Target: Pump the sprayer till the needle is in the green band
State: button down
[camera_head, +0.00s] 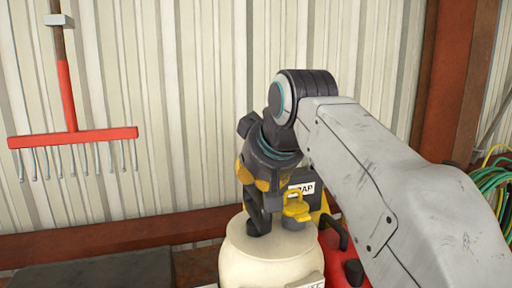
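A cream, round-shouldered tank (268,255), which looks like the sprayer, stands at the bottom centre, cut off by the picture's lower edge. A yellow fitting (297,208) with a loop shows at the right of its top; I cannot tell for certain whether it is the pump handle. My gripper (259,222), black with yellow parts, points down at the tank's top, left of the yellow fitting. Its fingers overlap from here, so their opening and any contact are unclear. No gauge, needle or green band is visible.
A red object with a black handle (353,272) stands right of the tank, partly behind my arm. A dark box with a partly hidden label (301,188) is behind. A dark flat surface (95,272) lies at lower left. A red rake (72,137) hangs on the wall; green hoses (490,180) hang right.

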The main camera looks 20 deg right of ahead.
aim_at(256, 188)
jog(key=shift+f, duration=0.15)
jog(key=shift+r+p, duration=0.5)
jog(key=shift+p, duration=0.05)
notch_tip(256, 188, up, 4)
jog(key=p, duration=0.4)
jog(key=v, duration=0.9)
jog(key=shift+s, duration=0.35)
dwell(0.5)
jog(key=s+f+g, duration=0.1)
jog(key=s+f, duration=0.4)
jog(key=f, duration=0.5)
jog(key=s+f+g, duration=0.2)
jog(key=s+f, duration=0.3)
jog(key=f, duration=0.6)
jog(key=s+f+g, duration=0.1)
jog(key=s+f, duration=0.5)
jog(key=f, duration=0.5)
jog(key=shift+f, duration=0.25)
